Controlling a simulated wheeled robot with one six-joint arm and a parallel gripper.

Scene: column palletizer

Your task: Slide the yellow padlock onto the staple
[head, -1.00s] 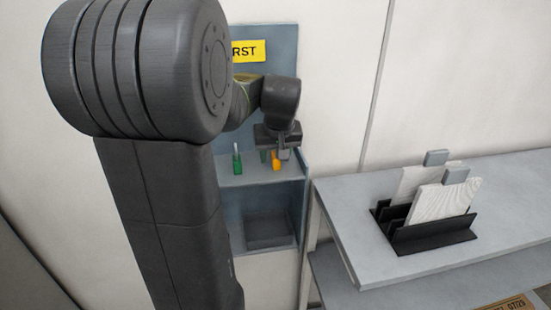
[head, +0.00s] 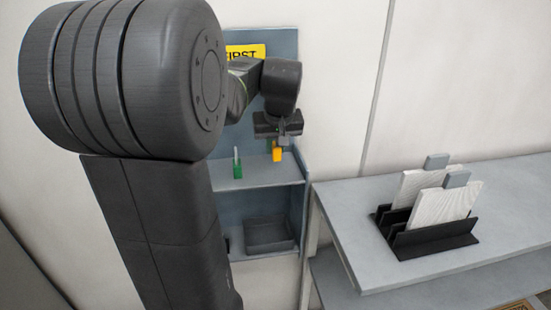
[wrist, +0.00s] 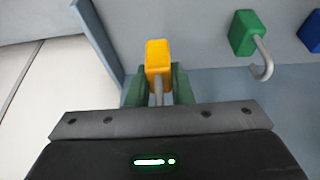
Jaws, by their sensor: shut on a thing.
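The yellow padlock (head: 277,155) hangs below my gripper (head: 282,142) in the head view, a little above the shelf of the grey-blue wall station. In the wrist view the yellow padlock body (wrist: 158,54) points away from me. My gripper (wrist: 159,86) is shut on its grey shackle, with a green finger on each side. I cannot make out the staple in either view.
A green padlock (head: 237,171) stands on the shelf (head: 262,181), left of my gripper. The wrist view also shows a blue padlock (wrist: 312,33). An open bin (head: 268,235) sits below. A bench (head: 345,215) with a black rack (head: 437,241) of panels stands right.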

